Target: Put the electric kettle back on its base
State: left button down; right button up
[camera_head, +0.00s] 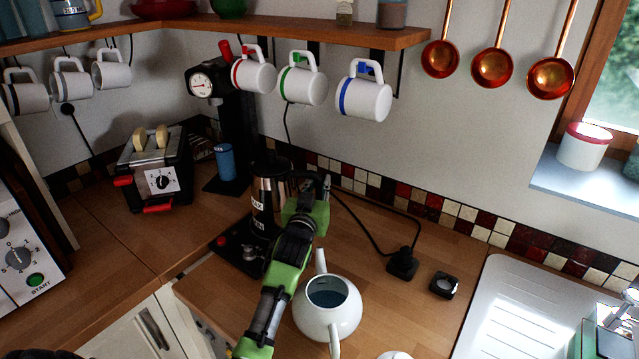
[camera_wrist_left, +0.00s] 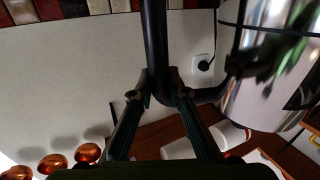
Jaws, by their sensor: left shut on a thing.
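The electric kettle (camera_head: 264,196), shiny metal with a black lid and black handle, is upright in the middle of the head view. A black base (camera_head: 243,252) with a red part at its left corner lies on the counter directly below it. I cannot tell whether the kettle touches it. My left gripper (camera_head: 318,188) is at the kettle's right side, shut on the black handle. In the left wrist view, the fingers (camera_wrist_left: 158,88) close around the upright handle (camera_wrist_left: 155,40), and the metal body (camera_wrist_left: 265,75) is at right. My right gripper is not in view.
A white teapot (camera_head: 328,312) stands close to my left forearm. A coffee machine (camera_head: 238,120) and a toaster (camera_head: 155,170) are behind and left. Mugs (camera_head: 303,78) hang above the kettle. A black cord leads to a black block (camera_head: 402,264). A white drainer (camera_head: 520,310) is right.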

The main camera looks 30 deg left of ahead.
pick_arm(q)
jog(key=c, duration=2)
grip_release()
jog(key=shift+c, duration=0.2)
jog(key=shift+o, duration=0.6)
jog(key=shift+s, duration=0.1)
jog(key=b+v, duration=0.1)
jog(key=v, duration=0.5)
jog(key=shift+d, duration=0.1)
jog(key=shift+s+d+r+b, duration=0.15)
jog(key=shift+s+b, duration=0.2)
jog(key=shift+s, duration=0.3)
